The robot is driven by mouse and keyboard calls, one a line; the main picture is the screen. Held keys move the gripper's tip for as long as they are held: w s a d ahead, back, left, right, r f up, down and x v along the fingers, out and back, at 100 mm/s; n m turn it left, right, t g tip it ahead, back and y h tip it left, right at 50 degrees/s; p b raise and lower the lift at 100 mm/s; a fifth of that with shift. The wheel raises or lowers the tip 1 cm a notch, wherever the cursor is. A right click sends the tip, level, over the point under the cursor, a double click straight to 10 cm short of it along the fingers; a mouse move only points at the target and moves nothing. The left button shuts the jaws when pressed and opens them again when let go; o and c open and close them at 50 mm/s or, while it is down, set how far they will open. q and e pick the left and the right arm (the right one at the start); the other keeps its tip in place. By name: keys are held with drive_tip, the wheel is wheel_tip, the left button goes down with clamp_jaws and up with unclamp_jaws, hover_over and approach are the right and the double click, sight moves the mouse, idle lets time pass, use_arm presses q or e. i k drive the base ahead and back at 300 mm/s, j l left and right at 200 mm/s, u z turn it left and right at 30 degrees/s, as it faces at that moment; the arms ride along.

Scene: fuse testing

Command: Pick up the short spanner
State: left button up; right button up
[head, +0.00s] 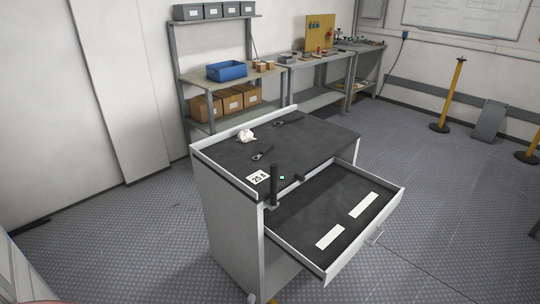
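Two dark spanner-like tools with light heads lie on the dark top of the grey cabinet (318,140). The nearer one (264,153) looks the shorter, so it seems to be the short spanner. It lies flat at the left part of the top, behind the "25 A" card. The other tool (290,121) lies farther back and looks longer. Both are small in the head view, so their exact shape is hard to tell. Neither of my grippers is in view.
A dark upright post (273,186) and a green light (282,178) are near the "25 A" card (258,177). A crumpled white item (246,136) lies behind. The cabinet's drawer (296,249) is open, with two white strips inside. Open floor surrounds the cabinet.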

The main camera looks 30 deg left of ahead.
sight(262, 152)
drive_tip(key=i+l+u, duration=0.1)
drive_tip(key=i+l, duration=0.5)
drive_tip(key=i, duration=0.2)
